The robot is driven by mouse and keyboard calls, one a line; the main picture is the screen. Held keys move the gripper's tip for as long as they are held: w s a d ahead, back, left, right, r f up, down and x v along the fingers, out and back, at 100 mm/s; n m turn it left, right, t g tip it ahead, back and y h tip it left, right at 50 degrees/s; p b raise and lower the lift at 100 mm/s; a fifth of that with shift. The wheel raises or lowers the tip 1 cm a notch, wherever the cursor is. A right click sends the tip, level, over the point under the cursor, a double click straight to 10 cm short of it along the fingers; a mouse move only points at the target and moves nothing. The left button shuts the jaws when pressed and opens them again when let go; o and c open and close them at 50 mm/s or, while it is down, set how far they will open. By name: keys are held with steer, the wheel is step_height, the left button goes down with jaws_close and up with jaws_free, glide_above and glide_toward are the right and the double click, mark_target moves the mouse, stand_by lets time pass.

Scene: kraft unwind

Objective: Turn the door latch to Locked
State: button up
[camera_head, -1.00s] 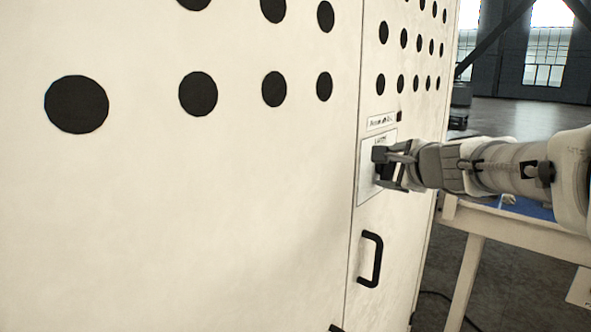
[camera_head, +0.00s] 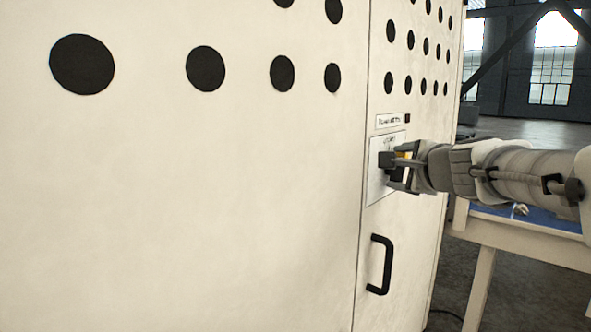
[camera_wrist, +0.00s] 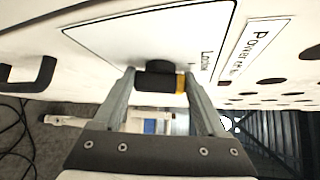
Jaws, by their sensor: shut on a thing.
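The door latch is a black knob (camera_head: 386,160) on a white plate (camera_head: 376,188) on the cream cabinet door. In the wrist view the latch (camera_wrist: 160,80) sits between my two fingers, with a yellow part at its right end. My gripper (camera_head: 402,172) is shut on the latch, and its fingers (camera_wrist: 158,88) reach it from both sides. A label starting "Lock" (camera_wrist: 206,62) is printed on the plate beside the latch. My fingers hide part of the latch in the head view.
A black door handle (camera_head: 388,266) sits below the latch plate. A "Power" label (camera_head: 389,121) is above it. The cabinet has rows of black round holes (camera_head: 206,69). A pale table (camera_head: 520,240) stands at the right, under my arm.

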steer(key=shift+f+b, duration=0.2)
steer(key=shift+b, duration=0.6)
steer(key=shift+f+n+t+b, duration=0.1)
steer(key=shift+n+t+b, duration=1.4)
steer(key=shift+b, duration=6.2)
steer(key=o, duration=1.3)
steer(key=shift+s, duration=0.1)
steer(key=shift+s+d+b, duration=0.7)
steer(key=shift+s+d, duration=1.4)
